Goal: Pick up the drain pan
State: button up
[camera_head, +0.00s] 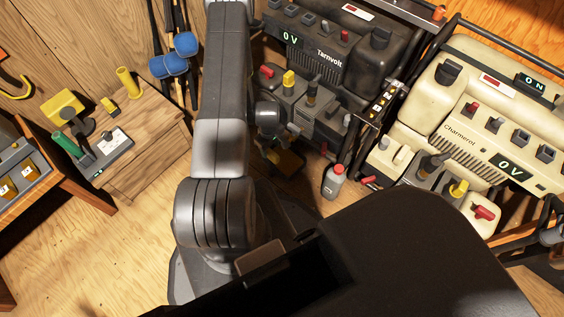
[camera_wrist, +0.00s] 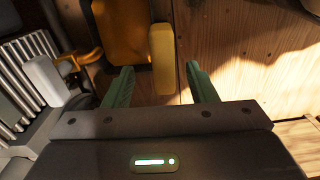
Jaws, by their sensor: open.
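The drain pan is most likely the dark yellow pan (camera_wrist: 122,28) at the top of the wrist view, with a paler yellow bar (camera_wrist: 162,58) that looks like its handle. My gripper (camera_wrist: 160,68) is open, its two green fingers apart. The yellow bar shows between the fingers, nearer the left one. I cannot tell its depth relative to the fingertips. In the head view, part of a dark yellow pan (camera_head: 288,162) shows low beside the black generator, partly hidden by my arm.
The black generator (camera_head: 318,70) stands close behind the pan. A cream generator (camera_head: 480,120) is at the right. A grey bottle with a red cap (camera_head: 333,182) stands near the pan. A wooden crate (camera_head: 145,140) is at the left. Wooden floor (camera_head: 120,240) is clear at lower left.

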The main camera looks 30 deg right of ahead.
aim_at(270, 152)
notch_tip(270, 152, down, 5)
jog(key=shift+s+a+f+b, duration=0.1)
jog(key=shift+s+b, duration=0.05)
jog(key=shift+b, duration=0.85)
grip_shut()
dwell(0.6)
